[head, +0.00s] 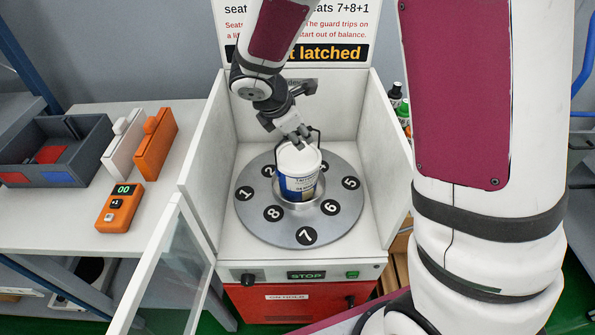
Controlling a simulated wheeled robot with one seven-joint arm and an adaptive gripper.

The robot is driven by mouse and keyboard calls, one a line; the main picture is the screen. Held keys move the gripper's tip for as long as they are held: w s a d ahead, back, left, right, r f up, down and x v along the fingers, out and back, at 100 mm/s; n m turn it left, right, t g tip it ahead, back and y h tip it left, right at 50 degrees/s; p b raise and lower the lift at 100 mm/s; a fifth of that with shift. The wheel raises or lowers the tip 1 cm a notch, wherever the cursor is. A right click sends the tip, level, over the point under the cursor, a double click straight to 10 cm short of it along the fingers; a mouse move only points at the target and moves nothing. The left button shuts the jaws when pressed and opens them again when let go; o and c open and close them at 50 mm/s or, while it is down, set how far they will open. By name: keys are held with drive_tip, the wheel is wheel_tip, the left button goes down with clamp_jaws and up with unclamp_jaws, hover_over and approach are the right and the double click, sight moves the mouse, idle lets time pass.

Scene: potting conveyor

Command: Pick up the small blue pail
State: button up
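The small pail (300,186) has a white lid, a blue and white printed side and a thin dark wire handle. It stands upright at the middle of a grey round turntable (254,218) with numbered black spots, inside a white open-fronted cabinet. My gripper (298,136) points down from above, with its fingertips at the raised handle just over the lid. The fingers are small here and overlap the handle, so I cannot tell whether they are closed on it or touch the lid.
White cabinet walls (213,150) rise close on both sides, and a glass door (172,270) stands open at front left. A left-hand table holds a grey bin (92,158), white and orange cases (156,143) and an orange meter (120,207). Bottles (396,95) stand behind the right wall.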

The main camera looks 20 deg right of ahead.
drive_tip(key=shift+w+d+f, duration=0.2)
drive_tip(key=shift+d+f, duration=0.05)
drive_tip(key=shift+f, duration=0.3)
clamp_jaws()
drive_tip(key=shift+r, duration=0.15)
